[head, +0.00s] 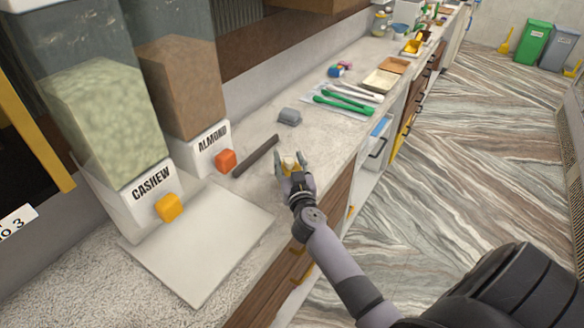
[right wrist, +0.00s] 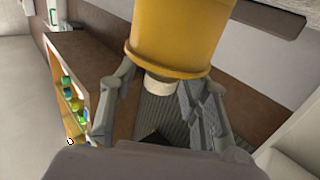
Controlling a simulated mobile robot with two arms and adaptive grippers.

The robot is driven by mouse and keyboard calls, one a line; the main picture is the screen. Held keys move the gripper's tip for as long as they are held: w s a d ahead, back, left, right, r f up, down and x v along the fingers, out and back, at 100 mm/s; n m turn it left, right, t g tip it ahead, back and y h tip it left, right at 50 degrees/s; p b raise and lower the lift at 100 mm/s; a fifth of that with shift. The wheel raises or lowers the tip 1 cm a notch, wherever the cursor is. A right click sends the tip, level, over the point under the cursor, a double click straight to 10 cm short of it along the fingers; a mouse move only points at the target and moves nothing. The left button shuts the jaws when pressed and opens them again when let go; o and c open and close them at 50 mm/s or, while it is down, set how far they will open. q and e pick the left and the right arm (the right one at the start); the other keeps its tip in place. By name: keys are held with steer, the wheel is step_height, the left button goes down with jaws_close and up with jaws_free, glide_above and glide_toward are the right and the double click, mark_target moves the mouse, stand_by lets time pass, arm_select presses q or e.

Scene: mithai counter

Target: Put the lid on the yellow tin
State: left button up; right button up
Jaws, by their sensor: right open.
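The yellow tin (right wrist: 180,35) fills the upper middle of the right wrist view, with a flared yellow rim facing my right gripper. A short cream knob (right wrist: 158,86) stands out at that rim, and the lid appears to be seated there. My right gripper (right wrist: 152,88) is open, its fingers on either side of the knob; contact is unclear. My left gripper is out of view.
A dark bar (head: 256,156) and a grey block (head: 289,116) lie nearby on the counter. Cashew (head: 110,130) and almond (head: 182,85) dispensers stand left, with a white board (head: 200,248) in front. Green tongs (head: 343,103) and trays (head: 385,81) lie farther back. The counter edge drops to the floor.

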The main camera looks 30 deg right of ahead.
steer(key=shift+r, duration=0.25)
steer(key=v, duration=1.1)
steer(key=shift+s+a+r, duration=0.15)
steer(key=shift+s+a, duration=0.05)
steer(key=shift+s, duration=0.15)
